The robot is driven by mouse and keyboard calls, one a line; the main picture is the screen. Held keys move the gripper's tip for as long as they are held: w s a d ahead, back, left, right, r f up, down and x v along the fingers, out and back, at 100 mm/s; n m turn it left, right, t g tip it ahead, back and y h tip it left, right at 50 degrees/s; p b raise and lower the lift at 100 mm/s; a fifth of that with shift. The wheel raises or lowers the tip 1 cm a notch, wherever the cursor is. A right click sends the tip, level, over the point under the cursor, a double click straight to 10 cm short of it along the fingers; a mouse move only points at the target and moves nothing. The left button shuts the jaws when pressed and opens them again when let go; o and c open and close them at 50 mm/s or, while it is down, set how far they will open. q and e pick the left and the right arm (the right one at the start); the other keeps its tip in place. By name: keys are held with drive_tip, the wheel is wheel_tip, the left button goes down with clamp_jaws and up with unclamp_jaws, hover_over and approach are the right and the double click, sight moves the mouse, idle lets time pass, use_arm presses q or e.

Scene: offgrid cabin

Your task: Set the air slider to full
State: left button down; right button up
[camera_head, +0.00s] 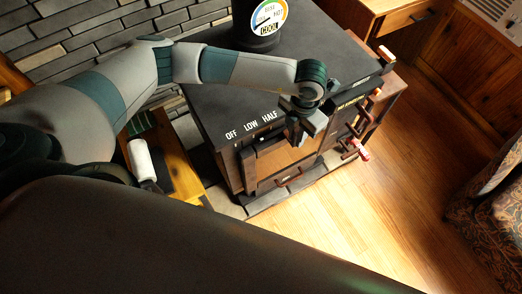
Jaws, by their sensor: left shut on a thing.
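The black stove (225,90) stands in the middle of the camera_head view. White marks OFF, LOW and HALF (252,127) run along its front top edge, rising to the right. My left arm reaches over the stove top from the left. My left gripper (300,131) points down at the front edge, just right of the HALF mark. It is shut on the air slider, whose knob is mostly hidden by the fingers. Any mark further right is covered by the gripper and wrist.
A round gauge (267,17) stands at the back of the stove top. Red-and-white-tipped handles (357,149) stick out at the stove's right. A patterned armchair (490,215) is at the right, with clear wooden floor between.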

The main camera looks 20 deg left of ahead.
use_arm(q)
drive_tip(key=shift+w, duration=0.2)
drive_tip(key=shift+w+d+r+b, duration=0.1)
drive_tip(key=shift+w+d+b, duration=0.5)
drive_tip(key=shift+w+b, duration=0.1)
drive_tip(key=shift+w, duration=0.1)
drive_tip(key=shift+w+d+b, duration=0.6)
drive_tip(key=shift+w+b, duration=0.05)
drive_tip(key=shift+w, duration=0.1)
